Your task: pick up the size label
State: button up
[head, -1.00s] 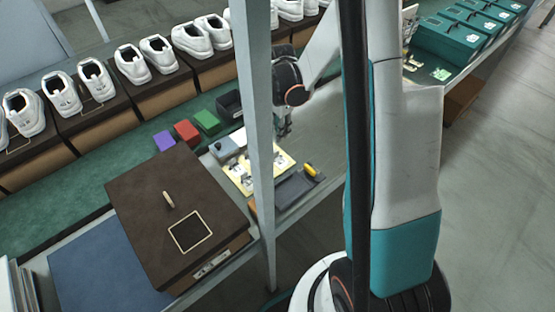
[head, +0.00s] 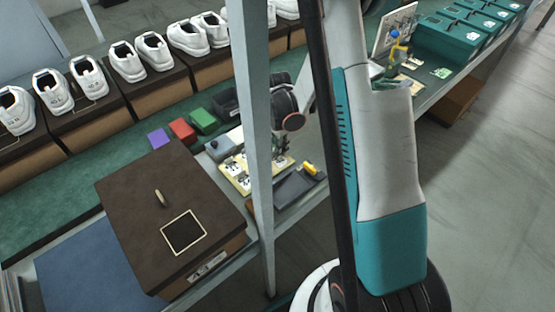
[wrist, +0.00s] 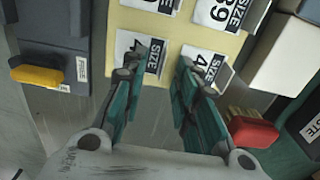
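Several white size labels with black print lie on a yellow sheet (wrist: 185,32), which also shows in the head view (head: 233,186). One size label (wrist: 150,62) is by my left finger and another (wrist: 212,62) by my right finger. A size label marked 39 (wrist: 218,14) lies farther up. My gripper (wrist: 160,68) is open, with its teal fingers apart over the sheet's near edge. I cannot tell whether the fingertips touch the sheet.
A dark tray (head: 290,190) with a yellow-handled tool (head: 311,168) lies beside the sheet. A brown box (head: 150,205) stands at left. A grey post (head: 254,120) crosses the head view. A red-handled object (wrist: 252,131) is right of my fingers in the wrist view.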

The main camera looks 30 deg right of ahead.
grip_shut()
jog(key=shift+r, duration=0.1)
notch_tip(320, 180, up, 20)
jog(key=p, duration=0.6)
jog(key=shift+p, duration=0.35)
jog(key=shift+f, duration=0.2)
dwell(0.3)
